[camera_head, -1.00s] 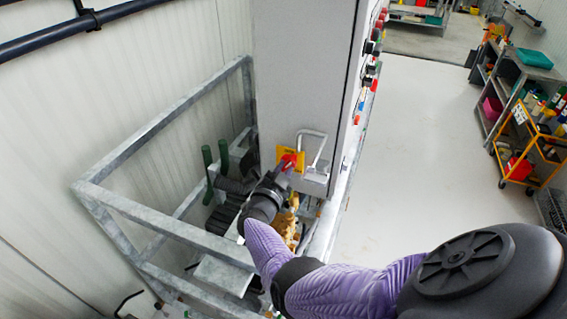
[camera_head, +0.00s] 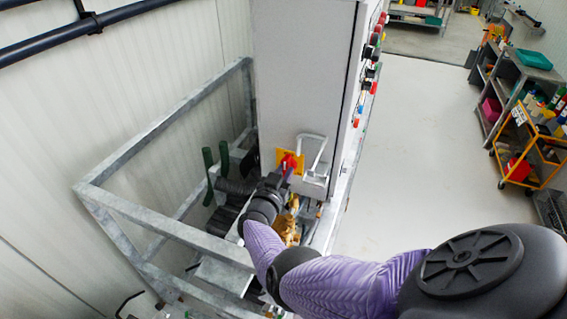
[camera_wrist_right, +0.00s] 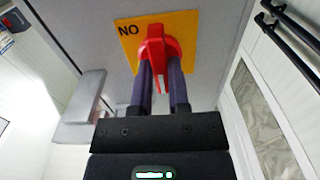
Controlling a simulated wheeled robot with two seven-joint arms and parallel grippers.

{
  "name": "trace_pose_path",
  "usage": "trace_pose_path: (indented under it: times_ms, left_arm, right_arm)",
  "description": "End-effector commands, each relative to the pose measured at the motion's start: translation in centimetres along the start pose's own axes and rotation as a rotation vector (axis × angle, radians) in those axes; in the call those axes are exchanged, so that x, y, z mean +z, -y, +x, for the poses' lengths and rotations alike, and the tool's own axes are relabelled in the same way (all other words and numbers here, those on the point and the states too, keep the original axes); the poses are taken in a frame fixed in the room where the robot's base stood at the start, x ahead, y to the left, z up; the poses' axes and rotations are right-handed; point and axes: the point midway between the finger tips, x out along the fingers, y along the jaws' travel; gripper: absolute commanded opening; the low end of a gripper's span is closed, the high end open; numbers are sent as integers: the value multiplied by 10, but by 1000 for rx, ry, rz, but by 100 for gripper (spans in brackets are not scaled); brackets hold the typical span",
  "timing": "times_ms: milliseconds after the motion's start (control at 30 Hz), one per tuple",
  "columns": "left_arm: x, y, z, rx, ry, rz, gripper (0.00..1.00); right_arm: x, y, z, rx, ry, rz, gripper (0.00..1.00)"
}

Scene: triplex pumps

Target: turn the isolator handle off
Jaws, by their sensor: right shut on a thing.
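The red isolator handle (camera_head: 289,161) sits on a yellow plate (camera_head: 281,154) low on the side of the grey cabinet (camera_head: 303,75). In the right wrist view the red handle (camera_wrist_right: 157,50) stands out from the yellow plate (camera_wrist_right: 128,38), with black lettering near the plate's left corner. My right gripper (camera_wrist_right: 162,82) has one finger on each side of the handle and is shut on it. In the head view my right gripper (camera_head: 284,175) partly hides the handle. My left gripper is not in view.
A galvanised frame (camera_head: 165,222) surrounds equipment with green levers (camera_head: 208,168) at left. Buttons (camera_head: 374,55) line the cabinet's right face. The floor to the right is clear up to a yellow cart (camera_head: 525,147).

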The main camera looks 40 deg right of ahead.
Motion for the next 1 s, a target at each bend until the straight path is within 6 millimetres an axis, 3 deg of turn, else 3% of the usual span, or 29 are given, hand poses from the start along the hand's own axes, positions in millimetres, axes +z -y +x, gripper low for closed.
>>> trace_pose_path:
  times_ms: [433,467,600,867,1000]
  left_arm:
    - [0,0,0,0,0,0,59]
    - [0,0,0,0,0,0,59]
    - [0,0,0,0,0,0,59]
    - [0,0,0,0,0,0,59]
    - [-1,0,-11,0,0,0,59]
  right_arm:
    - [0,0,0,0,1,-10,0]
    - [0,0,0,0,1,-10,25]
    - [0,0,0,0,0,-9,55]
    - [0,0,0,0,0,-8,56]
    - [-2,0,-18,-1,3,-9,56]
